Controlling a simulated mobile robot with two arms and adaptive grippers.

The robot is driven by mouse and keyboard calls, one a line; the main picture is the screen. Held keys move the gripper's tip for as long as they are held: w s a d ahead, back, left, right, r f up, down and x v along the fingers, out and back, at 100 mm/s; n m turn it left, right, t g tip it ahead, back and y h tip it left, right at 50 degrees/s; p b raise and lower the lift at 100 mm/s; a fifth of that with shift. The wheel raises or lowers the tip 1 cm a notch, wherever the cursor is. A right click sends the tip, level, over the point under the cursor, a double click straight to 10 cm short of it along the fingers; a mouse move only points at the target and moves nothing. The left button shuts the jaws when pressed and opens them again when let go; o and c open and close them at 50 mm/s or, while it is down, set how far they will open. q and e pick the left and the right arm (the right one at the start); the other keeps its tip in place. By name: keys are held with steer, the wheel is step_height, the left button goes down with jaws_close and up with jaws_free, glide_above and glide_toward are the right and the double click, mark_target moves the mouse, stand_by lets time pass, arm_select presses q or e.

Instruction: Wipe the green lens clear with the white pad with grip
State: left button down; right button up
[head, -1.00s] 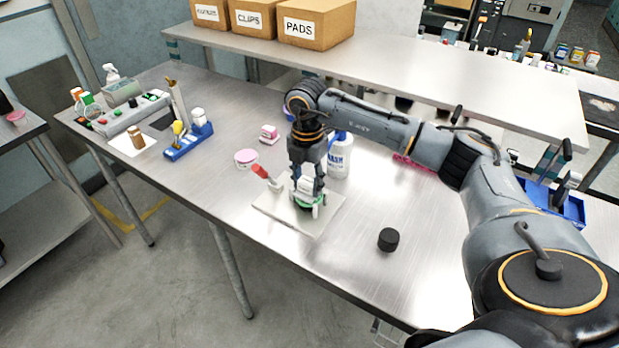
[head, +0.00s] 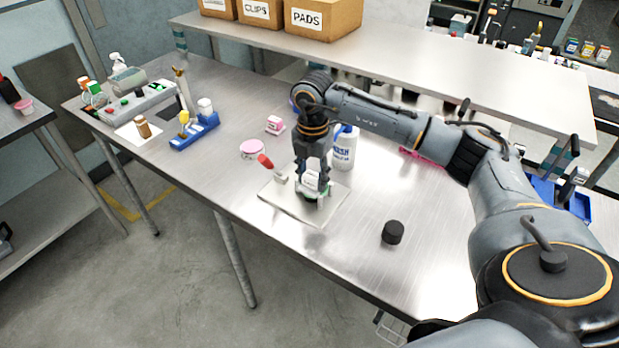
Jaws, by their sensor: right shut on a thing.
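The green lens (head: 304,202) sits on a pale square board (head: 297,212) on the metal table. Only part of its green rim shows below my right gripper. My right gripper (head: 312,182) points straight down over the lens and is shut on the white pad with grip (head: 312,178). The pad is at the lens's top; whether it presses on the glass is too small to tell. A small red-handled piece (head: 266,162) stands at the board's left back edge. My left gripper is not in view.
A white wash bottle (head: 344,150) stands close behind my right gripper. A black round knob (head: 392,232) lies to the right of the board. A pink-lidded tub (head: 252,149) and a blue holder (head: 195,130) stand left. The table front is clear.

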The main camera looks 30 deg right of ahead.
steer(key=shift+w+d+f, duration=0.1)
steer(key=shift+w+d, duration=0.15)
steer(key=shift+d, duration=0.5)
steer(key=shift+w+d, duration=0.25)
steer(key=shift+d, duration=0.45)
steer(key=shift+w, duration=0.1)
steer(key=shift+a, duration=0.15)
steer(key=shift+a, duration=0.2)
steer(key=shift+s+a+p, duration=0.25)
steer(key=shift+s+a, duration=0.1)
steer(key=shift+a, duration=0.35)
steer(key=shift+s+a+p, duration=0.2)
steer(key=shift+s+a, duration=0.1)
steer(key=shift+a, duration=0.4)
steer(key=shift+s+a, duration=0.1)
steer(key=shift+a, duration=0.1)
